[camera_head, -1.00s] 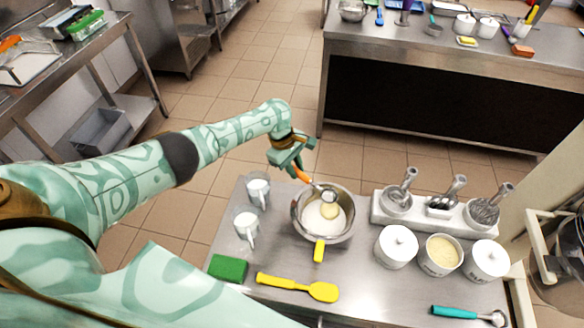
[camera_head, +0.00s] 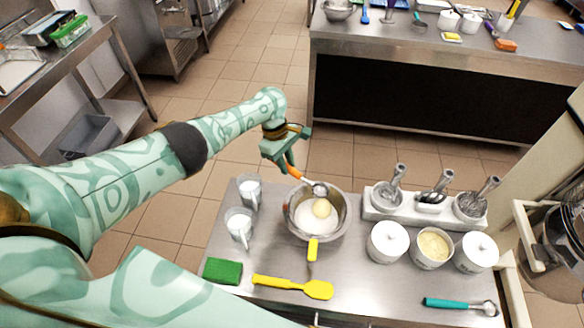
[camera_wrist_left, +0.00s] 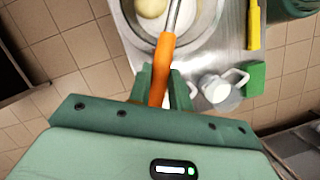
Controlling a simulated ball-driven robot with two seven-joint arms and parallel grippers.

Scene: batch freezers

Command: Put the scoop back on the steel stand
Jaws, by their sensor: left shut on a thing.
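My left gripper (camera_head: 287,163) is shut on the orange handle of a scoop (camera_head: 299,173), at the far left of the steel bowl (camera_head: 346,225). The metal scoop head (camera_head: 320,189) is over the bowl. A pale round ball (camera_head: 321,208) shows just below the head, over white contents; I cannot tell whether it touches the head. In the left wrist view the orange handle (camera_wrist_left: 163,70) runs up between the fingers. The bowl stands on a steel-topped stand (camera_head: 375,285). My right gripper is not in view.
Two white-filled cups (camera_head: 240,228) stand left of the bowl. White tubs (camera_head: 387,243) and a white utensil holder (camera_head: 410,212) stand right.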

